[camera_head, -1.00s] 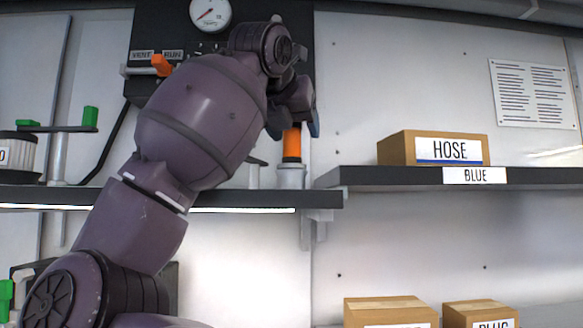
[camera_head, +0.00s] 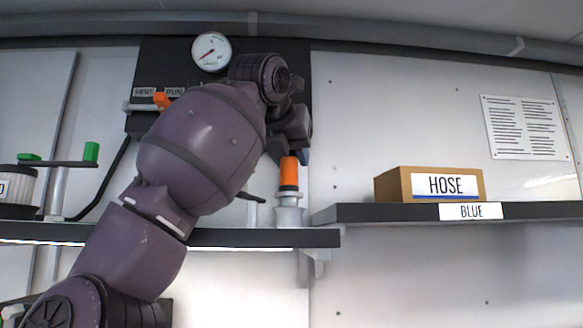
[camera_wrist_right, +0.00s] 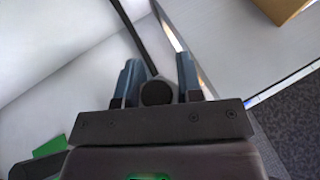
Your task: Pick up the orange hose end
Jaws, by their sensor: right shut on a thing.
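The orange hose end (camera_head: 289,172) is upright below my right gripper (camera_head: 300,150), its upper part hidden by the wrist and fingers. A pale metal fitting shows under the orange sleeve, just above or partly in a pale holder (camera_head: 289,215) on the shelf; I cannot tell if they still touch. In the right wrist view, the two blue-grey fingers of my right gripper (camera_wrist_right: 158,82) stand either side of a dark round piece (camera_wrist_right: 157,93), with a black hose running up behind. My left gripper is not in view.
A black panel with a gauge (camera_head: 211,51) and an orange-handled valve (camera_head: 162,100) is behind my right arm. The dark shelf (camera_head: 270,238) carries a green-handled stand (camera_head: 90,153).

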